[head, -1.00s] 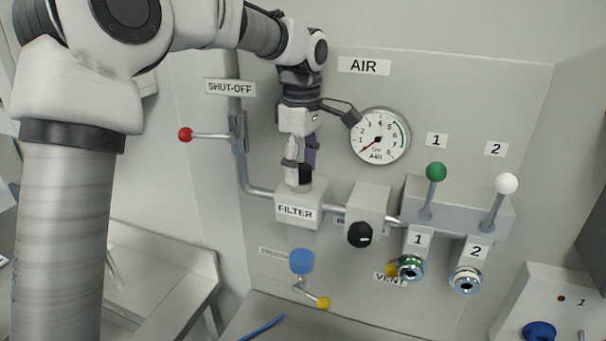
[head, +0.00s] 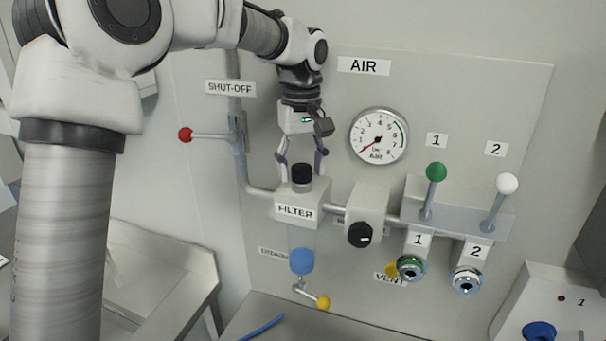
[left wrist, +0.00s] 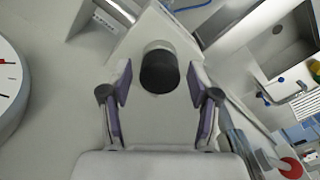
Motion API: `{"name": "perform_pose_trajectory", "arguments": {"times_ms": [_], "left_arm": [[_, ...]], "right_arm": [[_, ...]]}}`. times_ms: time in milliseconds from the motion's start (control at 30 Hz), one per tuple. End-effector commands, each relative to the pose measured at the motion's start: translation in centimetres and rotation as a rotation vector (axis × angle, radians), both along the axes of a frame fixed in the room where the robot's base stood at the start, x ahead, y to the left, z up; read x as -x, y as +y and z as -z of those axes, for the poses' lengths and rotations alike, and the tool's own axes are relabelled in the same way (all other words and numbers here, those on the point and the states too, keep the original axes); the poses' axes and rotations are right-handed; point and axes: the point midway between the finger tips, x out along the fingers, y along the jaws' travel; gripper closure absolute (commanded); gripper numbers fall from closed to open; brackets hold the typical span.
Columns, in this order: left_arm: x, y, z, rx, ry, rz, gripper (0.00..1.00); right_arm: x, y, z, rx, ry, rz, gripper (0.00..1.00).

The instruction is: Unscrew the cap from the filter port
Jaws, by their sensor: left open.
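The filter block (head: 297,205) is a pale box on the air panel, labelled FILTER. The black cap (head: 301,174) sits upright on top of it. In the left wrist view the round black cap (left wrist: 159,72) lies just beyond and between the fingertips, with a pale collar around it. My left gripper (head: 301,160) points down from above, open, with its fingers spread to either side of the cap. In the left wrist view the open fingers (left wrist: 159,84) have purple pads and a visible gap to the cap on each side. My right gripper is not in view.
The shut-off lever with a red knob (head: 186,134) is to the left. The pressure gauge (head: 379,136) is close on the right. A regulator with a black knob (head: 360,234) stands beside the filter. A blue drain piece (head: 302,261) and yellow-knobbed lever (head: 323,302) are below.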

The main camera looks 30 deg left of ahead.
Motion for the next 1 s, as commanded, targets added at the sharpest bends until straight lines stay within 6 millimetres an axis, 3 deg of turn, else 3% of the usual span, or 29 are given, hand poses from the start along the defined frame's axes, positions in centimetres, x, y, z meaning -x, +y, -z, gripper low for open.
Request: {"name": "perform_pose_trajectory", "arguments": {"times_ms": [100, 300, 567, 800, 1000], "left_arm": [[0.0, 0.0, 0.0, 0.0, 0.0, 0.05, 0.39], [-0.01, -0.01, 0.0, 0.0, 0.0, 0.33, 0.39], [-0.01, -0.01, 0.01, 0.0, 0.0, 0.364, 0.39], [-0.01, -0.01, 0.01, 0.0, 0.0, 0.68, 0.39], [-0.01, -0.01, 0.01, 0.0, 0.0, 0.7, 0.43]], "right_arm": [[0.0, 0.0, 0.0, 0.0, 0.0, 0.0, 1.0], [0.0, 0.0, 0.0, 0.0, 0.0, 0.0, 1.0], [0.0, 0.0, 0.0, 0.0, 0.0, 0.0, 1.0], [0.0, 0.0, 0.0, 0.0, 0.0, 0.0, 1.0], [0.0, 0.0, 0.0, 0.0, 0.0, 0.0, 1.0]]}}
